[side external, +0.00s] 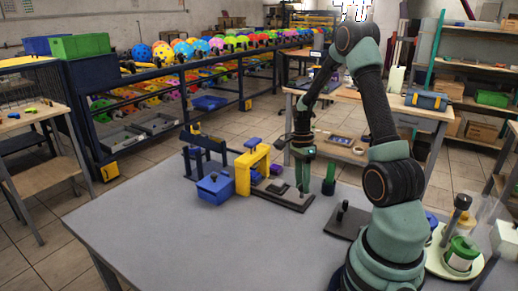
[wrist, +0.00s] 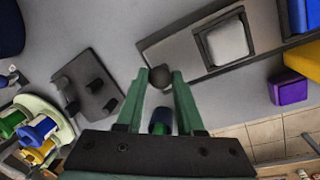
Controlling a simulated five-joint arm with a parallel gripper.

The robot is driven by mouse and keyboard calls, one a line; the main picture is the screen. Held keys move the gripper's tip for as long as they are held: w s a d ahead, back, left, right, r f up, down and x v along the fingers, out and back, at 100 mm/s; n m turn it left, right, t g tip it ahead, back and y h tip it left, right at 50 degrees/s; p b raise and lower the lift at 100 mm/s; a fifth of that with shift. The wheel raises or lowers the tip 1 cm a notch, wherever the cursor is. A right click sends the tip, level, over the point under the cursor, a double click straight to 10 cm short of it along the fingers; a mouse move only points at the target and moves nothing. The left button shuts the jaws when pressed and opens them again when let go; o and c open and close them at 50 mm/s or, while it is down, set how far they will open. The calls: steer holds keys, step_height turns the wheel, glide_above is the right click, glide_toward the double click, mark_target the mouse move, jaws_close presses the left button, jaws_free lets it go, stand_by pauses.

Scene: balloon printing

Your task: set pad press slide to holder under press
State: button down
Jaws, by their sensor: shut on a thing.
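A long dark slide plate (side external: 290,201) lies on the grey table and runs toward the yellow press frame (side external: 253,168). In the wrist view the slide (wrist: 160,52) carries a square dark-rimmed holder (wrist: 203,50) with a pale grey pad or block (wrist: 228,42) in it. The holder is beside the yellow press (wrist: 302,58), at its open side. My gripper (side external: 303,187) points down at the slide's near end. In the wrist view its green fingers (wrist: 160,76) are shut on a round dark knob (wrist: 160,74) at that end. The knob's stem is hidden.
A blue box (side external: 215,188) sits left of the press. A dark plate with upright pegs (side external: 347,224) stands to the right, also in the wrist view (wrist: 88,84). A green cylinder (side external: 328,181) stands close to my gripper. The table's front left is clear.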

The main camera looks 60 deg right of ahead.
mark_target(288, 194)
steer(key=shift+r, duration=0.1)
steer(key=shift+w, duration=2.55)
steer(key=c, duration=0.5)
jaws_free()
steer(key=shift+c, duration=0.2)
step_height(288, 194, up, 12)
steer(key=w+d, duration=0.1)
steer(key=shift+w+d, duration=0.2)
steer(key=shift+w, duration=0.15)
